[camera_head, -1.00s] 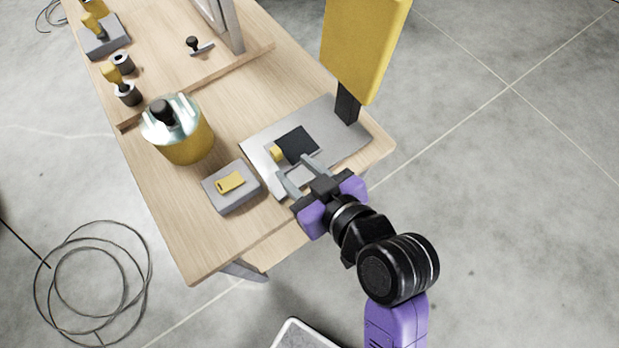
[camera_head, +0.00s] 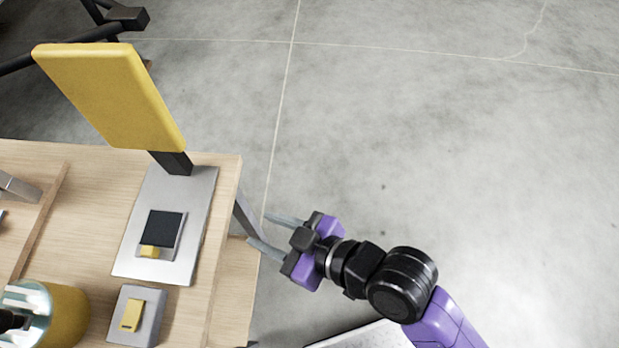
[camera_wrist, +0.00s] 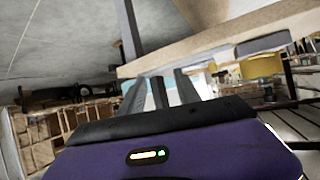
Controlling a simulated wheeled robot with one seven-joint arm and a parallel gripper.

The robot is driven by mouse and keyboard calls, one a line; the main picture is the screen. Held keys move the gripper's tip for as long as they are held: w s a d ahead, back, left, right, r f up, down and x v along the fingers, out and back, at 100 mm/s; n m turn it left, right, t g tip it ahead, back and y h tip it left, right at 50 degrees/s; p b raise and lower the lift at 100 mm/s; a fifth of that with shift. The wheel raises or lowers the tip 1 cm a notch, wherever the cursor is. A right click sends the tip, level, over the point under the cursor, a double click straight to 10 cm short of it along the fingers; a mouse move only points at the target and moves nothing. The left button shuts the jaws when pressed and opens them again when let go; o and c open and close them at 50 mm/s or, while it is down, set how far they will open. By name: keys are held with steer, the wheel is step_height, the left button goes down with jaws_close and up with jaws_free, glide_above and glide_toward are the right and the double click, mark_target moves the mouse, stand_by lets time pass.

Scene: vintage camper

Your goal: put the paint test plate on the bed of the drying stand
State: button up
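The paint test plate (camera_head: 174,246) appears to be the small grey plate with a black square and a yellow block at one end. In the head view it lies flat on the silver bed (camera_head: 195,215) of the drying stand, inside its edges. The stand's black post carries a tilted yellow panel (camera_head: 115,95) at the bed's far end. My gripper (camera_head: 259,231) is open and empty, to the right of the bed and apart from the plate, beside the workbench edge.
A grey box with a yellow top piece (camera_head: 132,315) sits just in front of the bed. A yellow container with a shiny top (camera_head: 65,315) stands left of it. The wooden workbench (camera_head: 100,165) ends at the right; open floor (camera_head: 450,150) lies beyond.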

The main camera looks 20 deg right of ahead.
steer(key=s+d+f+m+t+h, duration=0.1)
steer(key=s+d+m+t+h, duration=0.15)
steer(key=d, duration=0.55)
steer(key=s+d+m+t+h, duration=0.1)
steer(key=s+d+m+h, duration=0.25)
steer(key=d, duration=0.35)
steer(key=s+d+r+m+t+h, duration=0.1)
steer(key=s+d+r, duration=0.2)
steer(key=s, duration=0.2)
steer(key=s+d+r+m+t+h, duration=0.1)
steer(key=s+d+r, duration=0.1)
steer(key=s, duration=0.3)
steer(key=shift+s+d+r+m+h, duration=0.3)
steer(key=shift+s+d+r+h, duration=0.1)
steer(key=shift+r, duration=0.15)
steer(key=shift+a+t, duration=0.1)
steer(key=shift+t, duration=0.15)
